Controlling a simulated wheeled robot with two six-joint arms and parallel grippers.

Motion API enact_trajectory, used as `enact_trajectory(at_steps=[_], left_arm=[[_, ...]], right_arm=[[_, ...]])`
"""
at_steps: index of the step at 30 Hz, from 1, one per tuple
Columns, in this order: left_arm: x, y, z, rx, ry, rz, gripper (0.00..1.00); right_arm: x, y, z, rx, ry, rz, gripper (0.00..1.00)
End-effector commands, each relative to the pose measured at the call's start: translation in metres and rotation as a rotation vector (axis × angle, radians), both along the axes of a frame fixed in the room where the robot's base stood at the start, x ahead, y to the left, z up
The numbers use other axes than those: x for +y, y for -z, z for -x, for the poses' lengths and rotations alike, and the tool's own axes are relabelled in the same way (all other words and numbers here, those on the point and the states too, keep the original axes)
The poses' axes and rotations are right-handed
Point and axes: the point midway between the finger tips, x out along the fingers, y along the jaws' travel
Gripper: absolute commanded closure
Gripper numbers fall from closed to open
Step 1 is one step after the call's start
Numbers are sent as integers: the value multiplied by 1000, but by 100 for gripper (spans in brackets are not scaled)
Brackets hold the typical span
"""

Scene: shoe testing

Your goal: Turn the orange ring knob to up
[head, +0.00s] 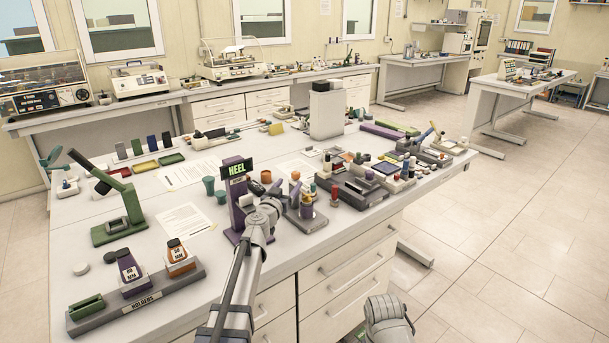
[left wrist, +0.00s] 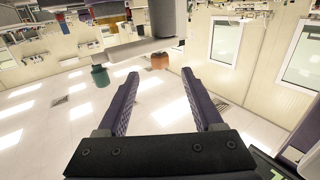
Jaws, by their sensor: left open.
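My left gripper (head: 268,187) is beside the purple HEEL stand (head: 236,195), over the near part of the table. In the left wrist view its two dark fingers (left wrist: 158,74) are spread apart with nothing between them. A small orange piece (head: 295,176) shows just right of the gripper in the head view. An orange cup-like piece (head: 267,176) shows just behind it, and an orange piece also shows beyond the fingertips in the left wrist view (left wrist: 160,61). I cannot tell which is the ring knob or how it is turned.
Teal cups (head: 209,186) stand left of the HEEL stand. A grey device with bottles (head: 306,214) stands close on the right. A HOLDERS tray (head: 142,302) lies at the front left, and a green stand (head: 120,228) is behind it. Bare tabletop lies between.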

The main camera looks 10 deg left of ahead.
Motion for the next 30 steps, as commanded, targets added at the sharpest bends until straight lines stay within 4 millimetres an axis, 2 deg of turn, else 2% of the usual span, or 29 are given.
enact_trajectory(at_steps=[8,22,30], left_arm=[[0,0,-9,0,0,0,32],[-6,0,-73,0,2,1,32],[-6,0,-78,0,1,1,32]], right_arm=[[0,0,0,0,0,0,50],[0,0,0,0,0,0,50],[0,0,0,0,0,0,50]])
